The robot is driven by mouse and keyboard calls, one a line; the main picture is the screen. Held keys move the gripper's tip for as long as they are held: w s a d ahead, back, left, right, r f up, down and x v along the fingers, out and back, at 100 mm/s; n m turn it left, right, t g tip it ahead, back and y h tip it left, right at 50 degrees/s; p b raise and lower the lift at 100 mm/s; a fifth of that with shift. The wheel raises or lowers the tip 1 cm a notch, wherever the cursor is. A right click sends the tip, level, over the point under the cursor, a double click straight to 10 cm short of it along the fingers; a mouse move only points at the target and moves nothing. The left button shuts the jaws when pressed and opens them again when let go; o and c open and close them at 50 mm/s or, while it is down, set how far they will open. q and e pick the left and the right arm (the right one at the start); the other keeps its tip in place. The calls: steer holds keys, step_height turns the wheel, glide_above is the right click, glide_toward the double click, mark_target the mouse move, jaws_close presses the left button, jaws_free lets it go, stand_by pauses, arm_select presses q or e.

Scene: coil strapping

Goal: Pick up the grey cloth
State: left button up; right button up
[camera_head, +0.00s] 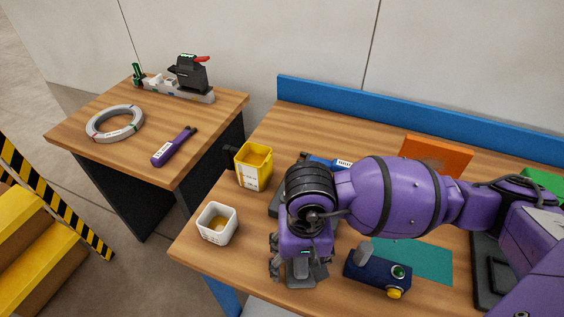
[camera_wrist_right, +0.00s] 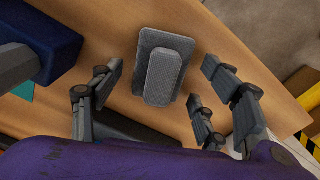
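The grey cloth (camera_wrist_right: 162,70) lies on the wooden bench near its front edge, as a flat grey piece with a raised grey block on top. In the head view a grey part of it (camera_head: 308,273) shows under my right gripper (camera_head: 301,262). In the right wrist view my right gripper (camera_wrist_right: 160,82) is open, with fingers apart on both sides of the cloth and nothing between them touching it visibly. The gripper points down over the cloth; the remaining height is hard to tell. My left gripper is not in view.
A dark blue button box (camera_head: 375,274) stands close to the right of the gripper, by a teal mat (camera_head: 432,262). A white bin (camera_head: 216,236) and yellow bin (camera_head: 252,178) stand to the left. A side table (camera_head: 150,155) holds a coil (camera_head: 93,130) and a purple tool (camera_head: 170,151).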

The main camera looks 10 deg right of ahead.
steer(key=c, duration=1.4)
steer(key=shift+o, duration=0.2)
steer(key=shift+r, duration=0.1)
